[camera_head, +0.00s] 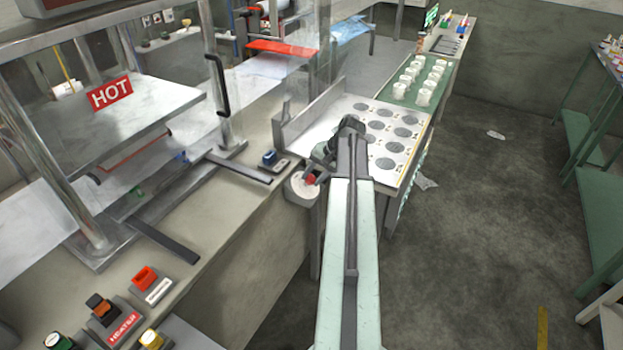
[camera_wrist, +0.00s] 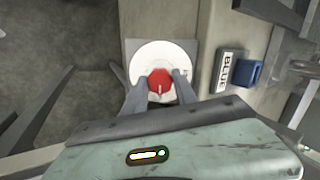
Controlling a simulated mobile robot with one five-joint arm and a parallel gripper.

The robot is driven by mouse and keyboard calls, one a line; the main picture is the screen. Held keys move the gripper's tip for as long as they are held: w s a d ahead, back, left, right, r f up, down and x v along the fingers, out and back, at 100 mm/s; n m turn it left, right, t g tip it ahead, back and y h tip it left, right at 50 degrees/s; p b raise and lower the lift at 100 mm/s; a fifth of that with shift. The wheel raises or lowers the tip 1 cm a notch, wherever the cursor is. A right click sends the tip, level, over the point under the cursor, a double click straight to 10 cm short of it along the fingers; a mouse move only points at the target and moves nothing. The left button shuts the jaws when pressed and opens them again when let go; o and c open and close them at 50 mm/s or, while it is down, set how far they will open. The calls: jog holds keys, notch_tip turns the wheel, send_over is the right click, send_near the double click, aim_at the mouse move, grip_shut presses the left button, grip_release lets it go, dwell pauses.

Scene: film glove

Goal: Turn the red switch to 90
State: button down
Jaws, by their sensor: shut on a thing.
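The red switch (camera_wrist: 160,81) is a small red knob with a pale pointer line, at the middle of a round white dial (camera_wrist: 147,57) on a grey square plate. In the wrist view the pointer line is toward the bottom of the knob. My gripper (camera_wrist: 160,84) has one finger on each side of the knob and is shut on it. The dial's markings are too small to read.
A blue switch (camera_head: 270,157) with a "BLUE" label sits close by on the bench. A tray with round grey spots (camera_head: 360,108) lies beyond my arm. The floor at right is mostly clear.

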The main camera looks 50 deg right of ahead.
jog(key=shift+s+m, duration=0.15)
jog(key=shift+m, duration=0.15)
jog(key=c, duration=1)
grip_release()
jog(key=p+v, duration=0.6)
jog(key=v, duration=0.1)
jog(key=shift+r+p, duration=0.35)
jog(key=shift+p, duration=0.05)
jog(key=shift+s+d, duration=0.15)
jog(key=shift+s, duration=0.1)
